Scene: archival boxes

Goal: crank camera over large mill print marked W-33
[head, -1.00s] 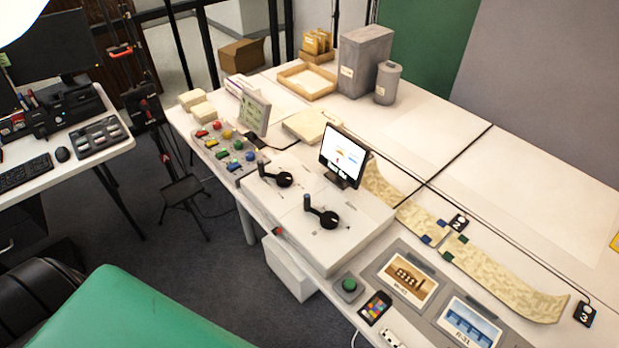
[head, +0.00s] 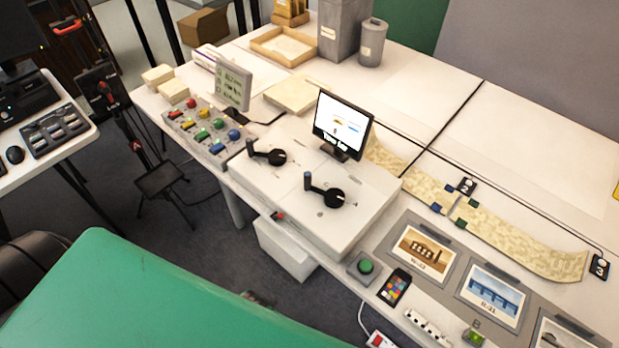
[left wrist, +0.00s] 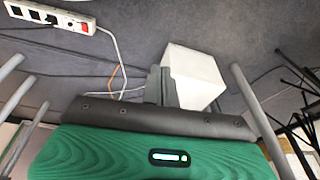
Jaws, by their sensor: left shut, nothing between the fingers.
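A print (head: 421,252) with an orange-brown building lies in a grey mount at the table's front. Its label looks like W-33 but is small and blurred. Two black cranks with upright knobs, a left one (head: 276,157) and a right one (head: 334,198), sit on the white console (head: 290,190). In the left wrist view my left gripper (left wrist: 163,86) appears as dark grey fingers, shut and empty, in front of a white box (left wrist: 194,72) and away from the cranks. My right gripper is not in view.
A blue bridge print marked R-31 (head: 492,295) lies right of the first print. A green button (head: 365,267) and a colour card (head: 394,288) are in front. A coloured control panel (head: 208,132) stands left. A patterned strip (head: 520,240) runs behind the prints.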

